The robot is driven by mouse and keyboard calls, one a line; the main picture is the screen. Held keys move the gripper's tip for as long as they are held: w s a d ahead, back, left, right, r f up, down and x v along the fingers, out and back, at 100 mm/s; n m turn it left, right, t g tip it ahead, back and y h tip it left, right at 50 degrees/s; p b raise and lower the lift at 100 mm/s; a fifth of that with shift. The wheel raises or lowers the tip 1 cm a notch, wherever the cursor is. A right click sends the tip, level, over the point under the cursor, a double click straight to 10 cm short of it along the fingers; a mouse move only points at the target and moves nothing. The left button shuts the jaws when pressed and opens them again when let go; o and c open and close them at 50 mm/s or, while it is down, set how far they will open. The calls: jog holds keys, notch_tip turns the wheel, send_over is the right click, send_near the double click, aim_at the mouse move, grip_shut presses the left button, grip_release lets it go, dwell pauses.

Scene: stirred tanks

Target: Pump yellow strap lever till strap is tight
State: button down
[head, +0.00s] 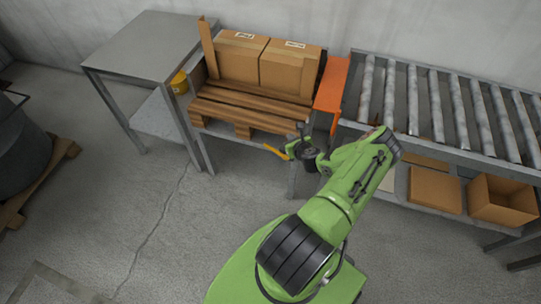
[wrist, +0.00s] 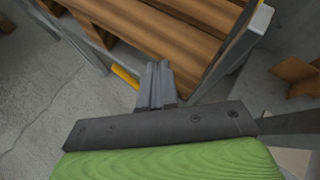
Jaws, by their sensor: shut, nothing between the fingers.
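The yellow strap lever (head: 276,151) juts out at the front of the pallet stand, near its right front corner. In the wrist view the yellow lever (wrist: 124,76) lies just left of my gripper's fingertips, partly hidden behind them. My gripper (head: 302,130) is beside the lever's right end, with its fingers shut and empty. It also shows in the wrist view (wrist: 158,68), with the fingers together. I cannot tell whether it touches the lever. The strap itself cannot be made out in either view.
A wooden pallet (head: 246,108) bearing two cardboard boxes (head: 240,57) sits on the grey stand. An orange panel (head: 331,84) and a roller conveyor (head: 450,100) stand at the right. A grey table (head: 150,45) stands at the left. The floor in front is clear.

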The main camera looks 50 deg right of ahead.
aim_at(274, 151)
jog(key=shift+s+f, duration=0.1)
jog(key=shift+f, duration=0.1)
jog(key=w+f+b, duration=0.1)
jog(key=f+b, duration=0.1)
jog(key=w+a+f+b, duration=0.1)
jog(key=f, duration=0.1)
jog(key=w+f+b, duration=0.1)
jog(key=f+b, duration=0.1)
jog(key=f, duration=0.1)
jog(key=shift+w+a+b, duration=0.3)
jog(key=shift+w+b, duration=0.05)
jog(key=shift+w, duration=0.05)
jog(key=shift+w+f, duration=0.2)
jog(key=shift+f, duration=0.1)
jog(key=shift+a, duration=0.1)
dwell(1.5)
jog(key=shift+w+f+b, duration=0.2)
jog(key=shift+f+b, duration=0.1)
